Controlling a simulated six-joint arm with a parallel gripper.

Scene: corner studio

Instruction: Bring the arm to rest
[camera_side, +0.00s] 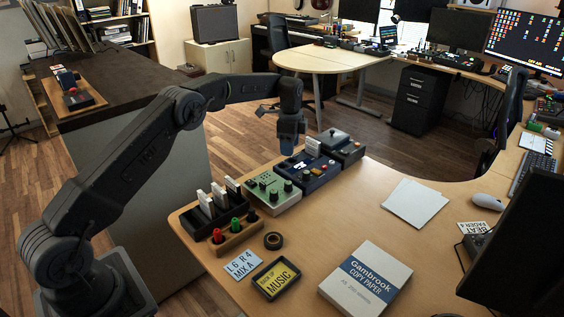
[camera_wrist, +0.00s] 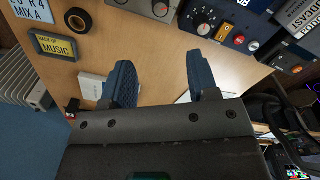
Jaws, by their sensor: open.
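Bare desk shows between the fingers. The blue device (camera_wrist: 220,24) lies beyond the fingertips at the top. The side view does not show clearly how far the fingertips are above the devices.
A green device (camera_side: 273,192), a rack (camera_side: 210,215) with white pieces, a tape roll (camera_side: 273,240), a yellow-labelled tray (camera_side: 276,278) and a copy paper pack (camera_side: 366,281) stand on the desk (camera_side: 325,228). White sheets (camera_side: 415,201) lie right. A dark-topped cabinet (camera_side: 125,88) stands behind my arm.

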